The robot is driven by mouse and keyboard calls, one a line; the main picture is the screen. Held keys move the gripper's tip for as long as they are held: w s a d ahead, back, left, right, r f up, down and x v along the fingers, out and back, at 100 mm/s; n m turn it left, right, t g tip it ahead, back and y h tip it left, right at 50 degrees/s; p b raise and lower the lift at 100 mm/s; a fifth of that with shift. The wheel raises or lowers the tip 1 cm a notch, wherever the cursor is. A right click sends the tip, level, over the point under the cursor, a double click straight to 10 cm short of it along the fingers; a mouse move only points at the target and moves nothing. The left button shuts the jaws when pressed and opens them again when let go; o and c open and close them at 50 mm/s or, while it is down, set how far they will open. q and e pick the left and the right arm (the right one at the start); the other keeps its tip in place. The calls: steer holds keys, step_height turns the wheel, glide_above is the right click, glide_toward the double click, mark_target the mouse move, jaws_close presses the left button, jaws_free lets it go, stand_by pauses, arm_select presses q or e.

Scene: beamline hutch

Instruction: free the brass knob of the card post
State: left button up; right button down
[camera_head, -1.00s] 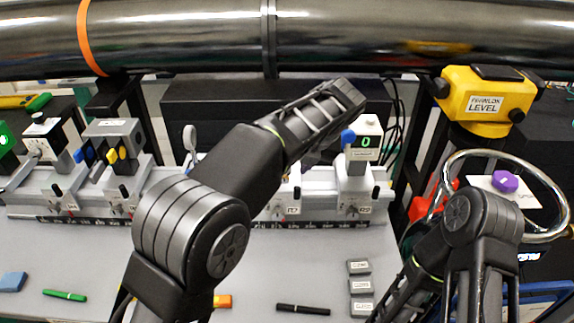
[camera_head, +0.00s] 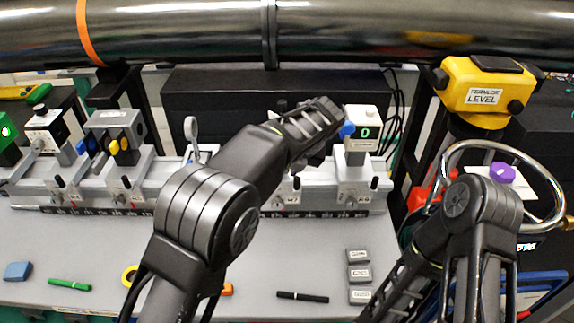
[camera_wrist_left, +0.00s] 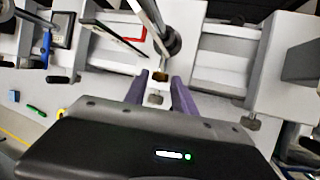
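In the left wrist view a small brass knob (camera_wrist_left: 160,76) sits at the foot of a bright metal post (camera_wrist_left: 150,22), which I take for the card post. My left gripper (camera_wrist_left: 160,82) has its two purple fingers apart, one on each side of the knob's line. Clear gaps show beside the knob; whether the tips reach past it, I cannot tell. A pale fitting (camera_wrist_left: 155,98) shows between the fingers. In the head view my left forearm and wrist hide this post and the fingertips. My right arm is at the lower right; its gripper is not in view.
The grey rail (camera_head: 230,200) carries several mounts, including a unit with a green "0" display (camera_head: 365,132) just right of my left wrist. A large pipe (camera_head: 350,35) crosses above. A handwheel (camera_head: 545,175) and yellow level (camera_head: 483,85) stand right. The front bench holds pens and grey blocks (camera_head: 359,274).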

arm_select(q)
jaws_close()
stand_by(0.3)
stand_by(0.5)
steer(key=shift+a+n+h+b, duration=0.2)
steer(key=shift+h, duration=0.55)
steer(key=shift+a+n+h+b, duration=0.15)
steer(key=shift+a+n+h, duration=0.05)
steer(key=shift+h, duration=0.55)
steer(key=shift+w+a+f+h+b, duration=0.1)
steer(key=shift+a+h+b, duration=0.15)
steer(key=shift+h+b, duration=0.55)
steer(key=shift+n+h+b, duration=0.3)
steer(key=shift+h+b, duration=0.1)
steer(key=shift+h, duration=0.6)
jaws_free()
